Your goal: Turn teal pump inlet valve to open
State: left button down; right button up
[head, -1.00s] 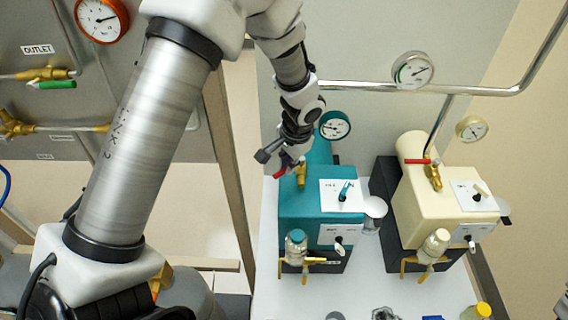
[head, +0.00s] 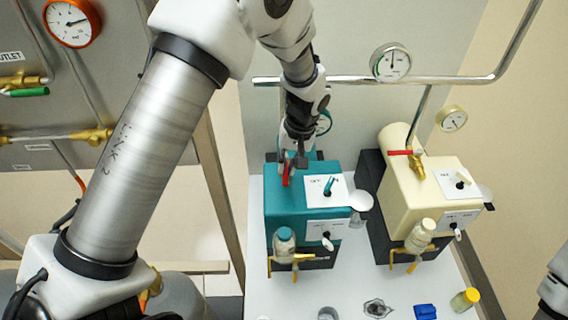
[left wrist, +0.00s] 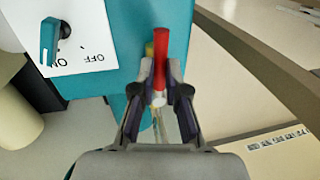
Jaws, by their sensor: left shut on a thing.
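The teal pump (head: 285,213) stands on the white bench, with its red inlet valve lever (head: 286,174) on top near the back. My left gripper (head: 297,163) comes down from above at the lever. In the left wrist view, the gripper (left wrist: 161,78) is shut on the red lever (left wrist: 161,48), with one finger on each side. The lever sticks out beyond the fingertips. A bit of yellow brass valve body (left wrist: 149,50) shows beside it; the rest is hidden. The pump's ON/OFF switch (left wrist: 48,40) is at upper left there.
A cream pump (head: 418,195) with its own red lever stands to the right. The teal pump's gauge (head: 323,122) is partly behind my arm. A glass jar (head: 284,240) hangs at its front. A blue item (head: 425,311) and a yellow-capped jar (head: 466,298) lie at the front.

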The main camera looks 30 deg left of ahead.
pick_arm(q)
jog(key=shift+s+d+f+n, duration=0.1)
jog(key=shift+s+f+n, duration=0.1)
jog(key=shift+f+n, duration=0.2)
jog(key=c, duration=1.2)
grip_release()
jog(key=shift+w, duration=0.15)
jog(key=shift+o, duration=0.2)
jog(key=shift+w, duration=0.25)
jog(key=shift+r, duration=0.4)
notch_tip(320, 180, up, 11)
jog(key=w+d, duration=0.1)
jog(key=shift+w+d, duration=0.15)
jog(key=shift+d, duration=0.25)
jog(key=shift+f, duration=0.1)
